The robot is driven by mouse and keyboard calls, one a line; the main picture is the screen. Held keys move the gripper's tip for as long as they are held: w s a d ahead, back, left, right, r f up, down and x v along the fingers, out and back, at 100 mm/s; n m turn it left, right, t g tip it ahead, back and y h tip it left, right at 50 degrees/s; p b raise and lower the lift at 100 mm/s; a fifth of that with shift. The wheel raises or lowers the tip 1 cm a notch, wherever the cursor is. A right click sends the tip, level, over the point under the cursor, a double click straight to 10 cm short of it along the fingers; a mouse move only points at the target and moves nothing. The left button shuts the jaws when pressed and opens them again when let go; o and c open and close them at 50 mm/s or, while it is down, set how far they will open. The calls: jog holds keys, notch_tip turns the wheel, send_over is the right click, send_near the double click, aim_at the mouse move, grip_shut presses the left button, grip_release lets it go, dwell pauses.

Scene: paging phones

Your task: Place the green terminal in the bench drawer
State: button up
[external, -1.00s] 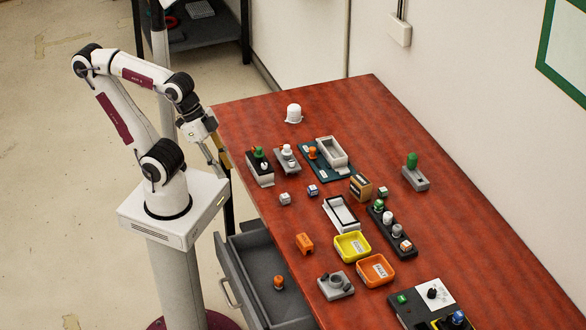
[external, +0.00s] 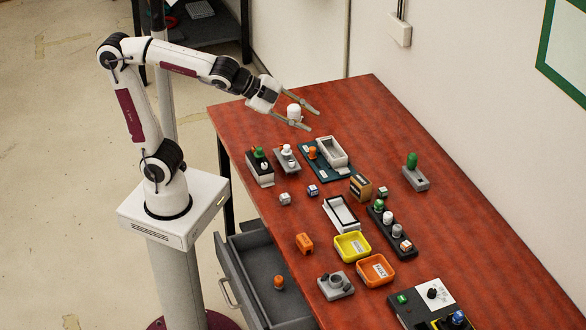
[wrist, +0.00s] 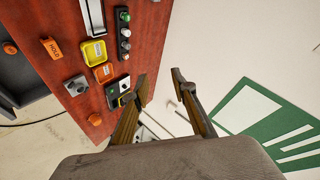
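Several green-topped pieces show in the external view. One green piece (external: 412,160) stands upright on a grey base at the back right, another (external: 258,154) stands on a pale block near the front left edge, and a third (external: 378,205) sits on a black strip. I cannot tell which is the terminal. The bench drawer (external: 232,267) is open below the front edge, with an orange piece (external: 279,282) inside. My gripper (external: 314,119) is open and empty above the far left of the bench. Its spread fingers also show in the wrist view (wrist: 159,78).
A white dome (external: 294,112) shows by my fingers; whether they touch is unclear. A yellow tray (external: 352,247), an orange tray (external: 375,271), a white-rimmed tray (external: 341,213) and small cubes crowd the middle of the bench (external: 480,235).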

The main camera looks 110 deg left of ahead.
jog(key=w+a+r+m+t, duration=0.2)
jog(key=w+a+r+m, duration=0.25)
jog(key=w, duration=0.35)
jog(key=w+a+r+m+t, duration=0.2)
jog(key=w+a+r+m, duration=0.25)
jog(key=w, duration=0.45)
jog(key=w+a+f+m+t+h, duration=0.2)
jog(key=w+a+f+m+h, duration=0.25)
jog(key=w+m, duration=0.65)
jog(key=a+f+m+g+h, duration=0.2)
jog(key=a+f+m, duration=0.2)
jog(key=f+m, duration=0.3)
jog(key=a+f+m+g+h, duration=0.25)
jog(key=f+m, duration=0.25)
jog(key=f, duration=0.5)
jog(key=s+a+f+m+g, duration=0.1)
jog(key=s+a+f+m, duration=0.1)
jog(key=s+f, duration=0.2)
jog(key=s+a+f+m+g+h, duration=0.1)
jog(key=s+f, duration=0.3)
jog(key=f, duration=0.5)
jog(key=s+a+f+m+g+h, duration=0.1)
jog(key=s+a+f+m+g, duration=0.2)
jog(key=s+a+f, duration=0.1)
jog(key=shift+s+f+m, duration=0.2)
jog(key=shift+s+f, duration=0.1)
jog(key=shift+f, duration=0.3)
jog(key=shift+s+f+m, duration=0.2)
jog(key=shift+s+f, duration=0.05)
jog(key=shift+f, duration=0.3)
